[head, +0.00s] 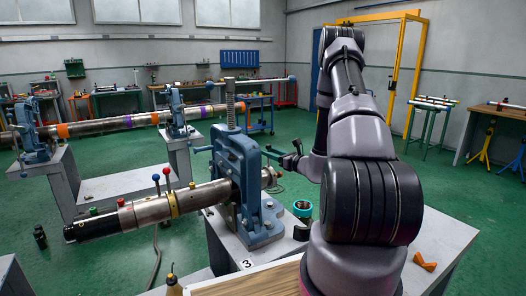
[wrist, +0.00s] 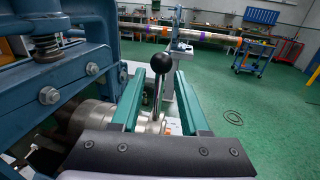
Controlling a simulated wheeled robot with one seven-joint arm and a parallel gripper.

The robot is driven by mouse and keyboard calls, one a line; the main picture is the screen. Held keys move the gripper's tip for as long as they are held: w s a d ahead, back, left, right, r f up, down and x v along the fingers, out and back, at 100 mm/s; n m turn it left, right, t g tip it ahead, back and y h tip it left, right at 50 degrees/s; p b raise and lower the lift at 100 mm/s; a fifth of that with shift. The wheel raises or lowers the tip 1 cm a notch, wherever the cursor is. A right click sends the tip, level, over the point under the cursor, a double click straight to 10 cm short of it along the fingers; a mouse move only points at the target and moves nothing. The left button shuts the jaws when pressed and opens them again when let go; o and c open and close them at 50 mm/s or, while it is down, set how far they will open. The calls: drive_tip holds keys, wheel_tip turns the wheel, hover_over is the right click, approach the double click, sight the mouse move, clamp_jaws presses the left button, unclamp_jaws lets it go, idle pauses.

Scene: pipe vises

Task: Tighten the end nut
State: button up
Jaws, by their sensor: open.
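A blue pipe vise (head: 240,180) on a grey stand holds a metal pipe (head: 150,212). On the vise's far side the pipe's other end (head: 268,176) shows small, partly hidden by the vise. In the wrist view a silver fitting (wrist: 150,126) sits on that end, with a lever carrying a black ball knob (wrist: 161,63) rising from it. I cannot tell for sure which ring is the end nut. My gripper (wrist: 158,80) is open, with one teal finger on each side of the lever; contact is not clear. In the head view my gripper (head: 290,161) is beside the vise.
The vise frame (wrist: 60,80) stands close to the left of my gripper. A teal-rimmed cup (head: 302,208) and an orange piece (head: 425,261) lie on the stand. A second vise pair holds a long pipe (head: 100,126) behind.

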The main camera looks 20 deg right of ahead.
drive_tip(key=shift+x, duration=2.35)
drive_tip(key=shift+c, duration=0.3)
clamp_jaws()
drive_tip(key=shift+r, duration=0.1)
